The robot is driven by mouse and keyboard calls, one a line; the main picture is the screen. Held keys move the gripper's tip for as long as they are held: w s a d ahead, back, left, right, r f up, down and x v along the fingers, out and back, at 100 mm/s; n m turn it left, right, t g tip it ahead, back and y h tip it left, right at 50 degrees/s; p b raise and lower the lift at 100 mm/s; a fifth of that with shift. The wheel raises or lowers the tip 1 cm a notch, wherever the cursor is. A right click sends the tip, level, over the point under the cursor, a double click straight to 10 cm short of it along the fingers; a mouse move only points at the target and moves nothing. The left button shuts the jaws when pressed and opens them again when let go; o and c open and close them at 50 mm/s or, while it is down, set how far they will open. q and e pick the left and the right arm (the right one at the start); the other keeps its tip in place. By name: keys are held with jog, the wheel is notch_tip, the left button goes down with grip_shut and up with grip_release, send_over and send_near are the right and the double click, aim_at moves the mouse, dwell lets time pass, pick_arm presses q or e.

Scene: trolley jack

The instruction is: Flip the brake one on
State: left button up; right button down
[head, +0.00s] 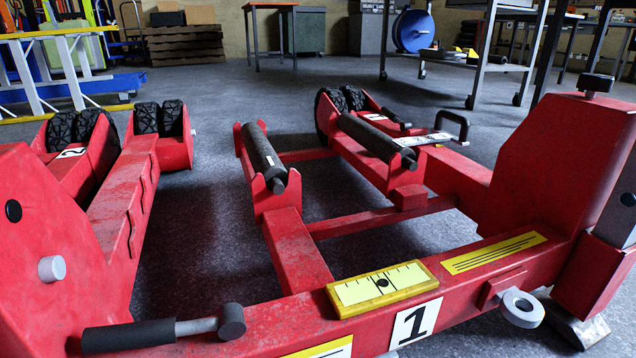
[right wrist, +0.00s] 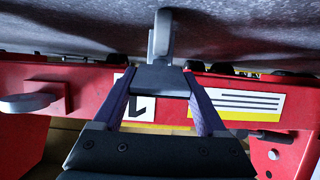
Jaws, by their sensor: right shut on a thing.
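The red trolley jack (head: 300,310) fills the lower head view. A white label with a black 1 (head: 415,320) is on its front beam; this label also shows upside down in the right wrist view (right wrist: 140,108). There, my right gripper (right wrist: 162,84) has its two purple fingers against the sides of a dark block on a grey lever (right wrist: 163,38), which I take as brake one, in front of the beam by the label. The gripper is shut on it. The head view shows neither gripper.
A yellow level plate (head: 382,288) sits on the beam, with a grey ring (head: 520,308) to the right and a black-gripped handle (head: 130,336) to the left. Tyred rollers (head: 160,118) stand farther back. A trolley table (head: 460,60) and a blue reel (head: 412,30) are behind. Grey floor lies between.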

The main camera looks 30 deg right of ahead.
jog(key=shift+f, duration=0.1)
jog(key=shift+s+f, duration=0.35)
jog(key=shift+f, duration=0.75)
jog(key=shift+c, duration=1.4)
grip_release()
jog(key=shift+o, duration=1.4)
jog(key=shift+a, duration=0.1)
jog(key=shift+r, duration=0.1)
jog(key=shift+r, duration=0.1)
